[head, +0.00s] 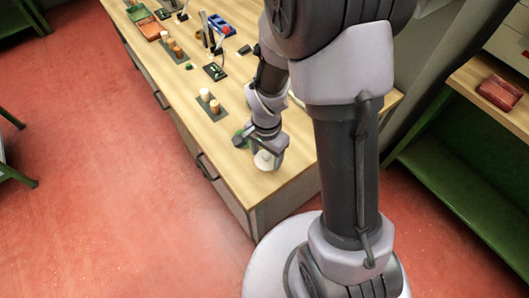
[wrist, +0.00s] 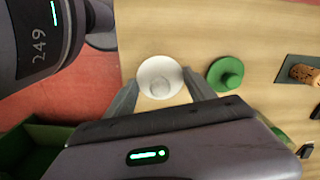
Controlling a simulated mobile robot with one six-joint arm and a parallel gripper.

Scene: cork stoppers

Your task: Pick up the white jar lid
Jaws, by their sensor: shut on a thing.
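The white jar lid (wrist: 158,72) is round with a small knob in its middle. It sits between the two fingers of my gripper (wrist: 160,92) in the wrist view, and the fingers are shut on it. In the head view the white lid (head: 264,161) shows at the near end of the wooden counter, under my gripper (head: 266,152). I cannot tell whether the lid touches the counter or is a little above it.
A green knobbed lid (wrist: 226,73) lies close to the right of my gripper. Corks on dark mats (head: 209,101) stand farther along the counter (head: 231,120), with a red-brown tray (head: 147,27) and a blue holder (head: 221,26) beyond. The counter's near edge is close.

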